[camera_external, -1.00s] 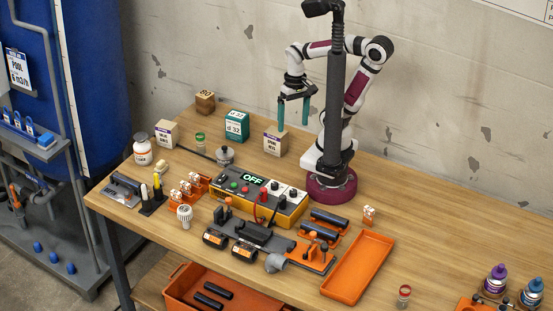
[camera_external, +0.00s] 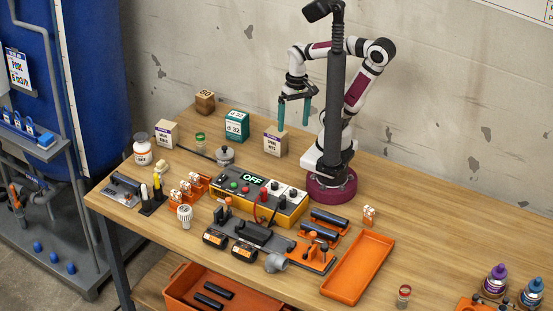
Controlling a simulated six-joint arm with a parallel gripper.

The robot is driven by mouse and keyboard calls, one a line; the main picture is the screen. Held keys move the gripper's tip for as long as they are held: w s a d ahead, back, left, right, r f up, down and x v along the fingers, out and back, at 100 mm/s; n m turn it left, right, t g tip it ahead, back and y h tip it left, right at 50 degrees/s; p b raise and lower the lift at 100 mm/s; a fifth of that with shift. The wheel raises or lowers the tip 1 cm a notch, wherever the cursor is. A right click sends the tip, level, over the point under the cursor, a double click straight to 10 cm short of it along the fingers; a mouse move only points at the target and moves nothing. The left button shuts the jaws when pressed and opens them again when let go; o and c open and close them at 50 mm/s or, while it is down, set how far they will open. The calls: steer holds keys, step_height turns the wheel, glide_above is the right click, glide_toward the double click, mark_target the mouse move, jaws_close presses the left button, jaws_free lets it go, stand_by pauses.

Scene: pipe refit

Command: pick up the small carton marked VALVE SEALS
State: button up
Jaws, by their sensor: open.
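A small tan carton (camera_external: 167,134) stands upright at the left back of the bench; its small label appears to read VALVE SEALS. A similar tan carton (camera_external: 275,142) stands near the middle back, with a label that looks like SPARE and a second word too small to be sure of. My gripper (camera_external: 294,115) has teal fingers pointing down, spread apart and empty. It hangs above and a little right of the second carton, well to the right of the VALVE SEALS carton.
A teal d 32 box (camera_external: 237,126) and a brown box (camera_external: 205,102) stand between the cartons and behind them. A white jar (camera_external: 142,149) and a small green-banded jar (camera_external: 200,139) flank the VALVE SEALS carton. An OFF control box (camera_external: 260,197) sits in front.

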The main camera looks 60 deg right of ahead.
mark_target(160, 126)
steer(key=shift+c, duration=0.2)
steer(key=w+f+n+t, duration=0.3)
steer(key=w+n, duration=0.8)
steer(key=w+a+f+n+t, duration=0.1)
steer(key=w+f+n+t, duration=0.2)
steer(key=w+n, duration=0.8)
steer(key=w+f+n+t+h, duration=0.1)
steer(key=w+f+n+t, duration=0.3)
steer(key=w+n, duration=0.7)
steer(key=shift+w+a+n+t, duration=0.2)
steer(key=shift+w+n+t, duration=0.2)
steer(key=shift+w, duration=0.25)
steer(key=w+a+f+n+t, duration=0.1)
steer(key=w+f+n, duration=0.1)
steer(key=w, duration=0.4)
steer(key=w+a+f+n+t, duration=0.1)
steer(key=w+f+n, duration=0.2)
steer(key=w+n, duration=0.1)
steer(key=w+a+f+n, duration=0.1)
steer(key=w+f+n, duration=0.2)
steer(key=w, duration=0.4)
steer(key=shift+w+a+t+y, duration=0.25)
steer(key=shift+w+t+y, duration=0.1)
steer(key=shift+t+y, duration=0.05)
steer(key=c, duration=1.5)
